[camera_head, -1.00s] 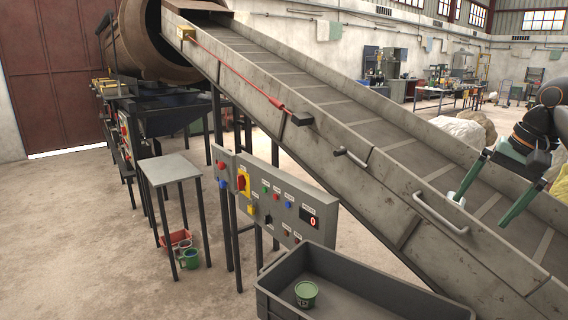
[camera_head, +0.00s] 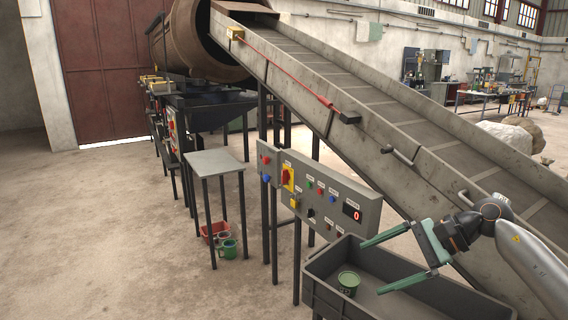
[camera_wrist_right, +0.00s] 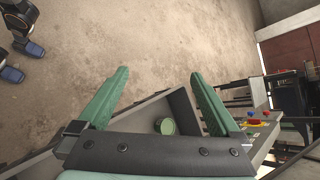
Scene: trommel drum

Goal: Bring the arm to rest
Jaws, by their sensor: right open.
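My right gripper (camera_head: 384,262) reaches in from the right in the head view, above the dark grey bin. Its two green fingers are spread wide with nothing between them. In the right wrist view the open fingers (camera_wrist_right: 155,98) frame the floor and part of the bin. My left gripper does not show in the head view.
The dark grey bin (camera_head: 318,283) holds a green cup (camera_head: 348,282). The control panel (camera_head: 330,196) stands behind it, below the sloping conveyor (camera_head: 375,140). A small table (camera_head: 214,162) stands left, with red and green containers (camera_head: 226,247) below. Floor at left is clear.

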